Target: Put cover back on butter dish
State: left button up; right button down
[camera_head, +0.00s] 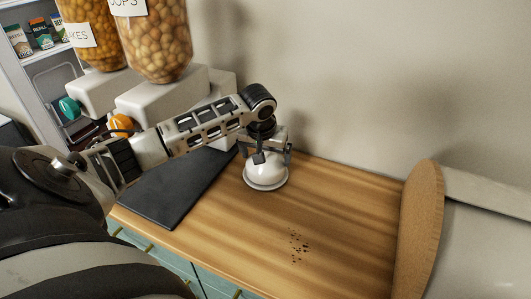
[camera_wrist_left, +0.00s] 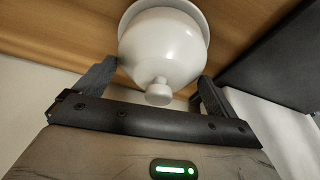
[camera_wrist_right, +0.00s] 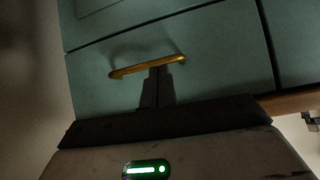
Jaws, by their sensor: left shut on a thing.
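The white domed cover (camera_head: 262,171) of the butter dish is over the round white dish (camera_head: 267,187) on the wooden counter. It looks upright and about centred; I cannot tell if it rests fully on the dish. My left gripper (camera_head: 271,155) comes from above, with its fingers on either side of the cover's top, shut on it. In the left wrist view the cover (camera_wrist_left: 165,45) shows its knob (camera_wrist_left: 158,92) between the fingers. My right gripper (camera_wrist_right: 157,78) is shut, its fingers together and empty, before a brass drawer handle (camera_wrist_right: 147,66); contact is unclear.
A dark board (camera_head: 178,190) lies left of the dish. Dark crumbs (camera_head: 298,245) lie in front on the counter (camera_head: 340,215). A wooden board edge (camera_head: 420,225) stands at right. Dispensers with jars (camera_head: 160,40) stand at back left. The counter's middle is mostly free.

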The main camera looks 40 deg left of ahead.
pick_arm(q)
jog(key=shift+f, duration=0.15)
dwell(0.4)
jog(key=o, duration=0.7)
jog(key=shift+r, duration=3.55)
jog(key=shift+c, duration=0.2)
grip_shut()
